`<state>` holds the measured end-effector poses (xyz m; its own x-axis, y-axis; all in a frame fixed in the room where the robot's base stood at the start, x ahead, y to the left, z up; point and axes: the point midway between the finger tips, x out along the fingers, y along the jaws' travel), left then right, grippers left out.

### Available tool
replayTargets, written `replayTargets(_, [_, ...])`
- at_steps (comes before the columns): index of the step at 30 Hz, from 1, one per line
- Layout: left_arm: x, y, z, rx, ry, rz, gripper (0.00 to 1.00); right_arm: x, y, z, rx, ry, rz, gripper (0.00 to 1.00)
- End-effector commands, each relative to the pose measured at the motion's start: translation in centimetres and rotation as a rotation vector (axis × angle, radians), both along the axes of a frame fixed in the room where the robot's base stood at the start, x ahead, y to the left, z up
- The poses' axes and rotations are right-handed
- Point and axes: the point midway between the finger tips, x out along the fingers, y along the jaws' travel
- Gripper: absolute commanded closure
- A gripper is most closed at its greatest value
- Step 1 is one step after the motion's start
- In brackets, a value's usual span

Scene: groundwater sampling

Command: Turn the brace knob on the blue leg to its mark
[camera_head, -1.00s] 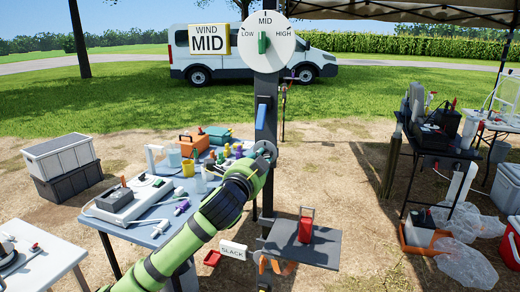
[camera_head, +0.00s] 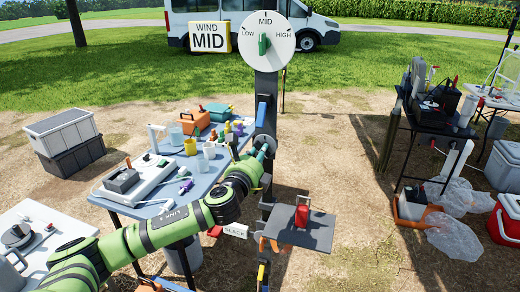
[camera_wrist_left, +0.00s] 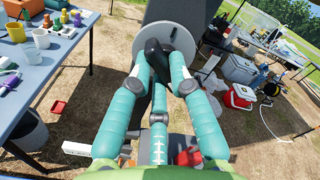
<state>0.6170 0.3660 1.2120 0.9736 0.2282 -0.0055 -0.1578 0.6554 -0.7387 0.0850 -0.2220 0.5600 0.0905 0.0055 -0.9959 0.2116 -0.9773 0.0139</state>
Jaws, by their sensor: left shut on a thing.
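A dark upright post (camera_head: 266,95) with a blue part (camera_head: 261,112) on its side stands in the middle of the head view. My left gripper (camera_head: 264,152) reaches the post below the blue part. In the left wrist view its teal fingers (camera_wrist_left: 158,78) are shut on a black knob (camera_wrist_left: 154,52) in front of a round grey disc (camera_wrist_left: 180,38). The fingers hide part of the knob, and I see no mark on the disc. A white sign reading SLACK (camera_head: 235,230) is low by the post. My right gripper is not in view.
A dial (camera_head: 265,22) on the post top reads MID beside a WIND MID sign (camera_head: 209,39). A dark shelf (camera_head: 318,233) carries a red item (camera_head: 301,215) right of the post. A blue table (camera_head: 210,172) with bottles and instruments stands behind my left arm.

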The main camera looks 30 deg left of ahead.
Motion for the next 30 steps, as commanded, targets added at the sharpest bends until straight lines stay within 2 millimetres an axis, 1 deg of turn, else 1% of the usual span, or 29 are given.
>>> replayTargets(1, [0.1, 0.5, 1.0, 0.007, -0.019, 0.013, 1.0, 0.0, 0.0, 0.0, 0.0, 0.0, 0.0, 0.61])
replayTargets(4, [0.1, 0.5, 1.0, 0.012, -0.017, 0.014, 1.0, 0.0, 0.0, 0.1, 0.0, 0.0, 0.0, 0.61])
replayTargets(7, [0.1, 0.6, 1.4, 0.073, -0.001, 0.015, 1.0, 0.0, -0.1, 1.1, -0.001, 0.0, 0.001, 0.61])
replayTargets(12, [0.1, 0.7, 1.7, 0.276, 0.049, 0.017, 1.0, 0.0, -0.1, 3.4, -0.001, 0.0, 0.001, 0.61])
replayTargets(20, [0.1, 0.8, 1.8, 0.584, 0.124, 0.018, 1.0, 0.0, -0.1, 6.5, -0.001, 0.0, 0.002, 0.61])
replayTargets(22, [0.1, 0.8, 1.6, 0.697, 0.148, 0.019, 1.0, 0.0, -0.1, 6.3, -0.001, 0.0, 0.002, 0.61])
replayTargets(24, [0.1, 0.7, 1.3, 0.769, 0.166, 0.018, 1.0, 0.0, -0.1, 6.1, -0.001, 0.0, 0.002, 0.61])
replayTargets(27, [0.1, 0.8, 1.3, 0.815, 0.178, 0.019, 1.0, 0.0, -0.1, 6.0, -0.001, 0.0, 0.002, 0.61])
replayTargets(30, [0.1, 0.8, 1.3, 0.817, 0.179, 0.019, 1.0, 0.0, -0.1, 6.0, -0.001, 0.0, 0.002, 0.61])
